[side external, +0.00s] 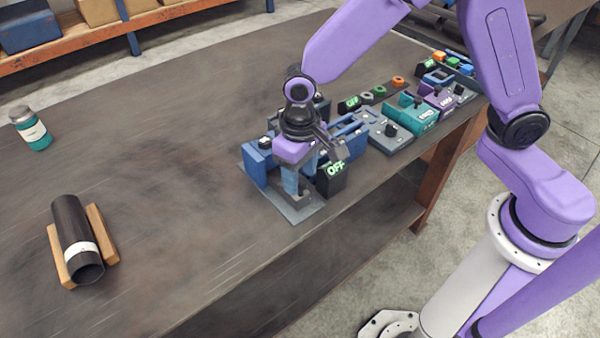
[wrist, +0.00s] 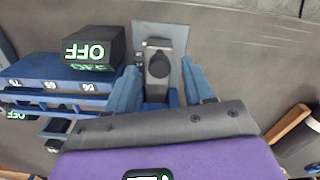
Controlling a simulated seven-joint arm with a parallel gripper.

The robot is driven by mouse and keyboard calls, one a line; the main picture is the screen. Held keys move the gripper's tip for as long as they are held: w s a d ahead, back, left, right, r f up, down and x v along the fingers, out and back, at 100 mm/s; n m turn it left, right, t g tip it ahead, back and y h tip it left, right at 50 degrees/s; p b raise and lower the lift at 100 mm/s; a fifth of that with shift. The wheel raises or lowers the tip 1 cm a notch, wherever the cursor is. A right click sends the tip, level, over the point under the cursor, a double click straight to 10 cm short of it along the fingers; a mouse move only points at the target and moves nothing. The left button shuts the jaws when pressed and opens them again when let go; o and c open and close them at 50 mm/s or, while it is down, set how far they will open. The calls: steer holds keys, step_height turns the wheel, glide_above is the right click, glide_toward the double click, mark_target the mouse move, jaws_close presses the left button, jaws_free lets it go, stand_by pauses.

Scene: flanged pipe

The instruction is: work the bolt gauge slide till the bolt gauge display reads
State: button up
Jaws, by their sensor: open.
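A grey base plate (side external: 302,214) lies near the table's front edge. Beside it stands a black display box reading OFF (side external: 333,175), which also shows in the wrist view (wrist: 94,46). My gripper (side external: 297,189) points down over the plate. In the wrist view my gripper (wrist: 160,70) is open, with one blue finger on each side of a dark grey slide with a black knob (wrist: 158,65). I cannot tell whether the fingers touch it. No name is readable on this fixture, so I cannot confirm that it is the bolt gauge.
A blue block with number labels (wrist: 60,87) stands left of my fingers in the wrist view. Several switch boxes, including a teal one (side external: 411,114), run toward the back right. A dark pipe (side external: 72,232) rests on wooden supports. A teal bottle (side external: 33,130) stands far left.

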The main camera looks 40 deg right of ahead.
steer(key=shift+f, duration=0.35)
jaws_close()
steer(key=shift+w, duration=1.1)
jaws_free()
steer(key=shift+r, duration=0.1)
step_height(320, 180, up, 17)
steer(key=shift+r, duration=0.15)
steer(key=shift+s, duration=0.1)
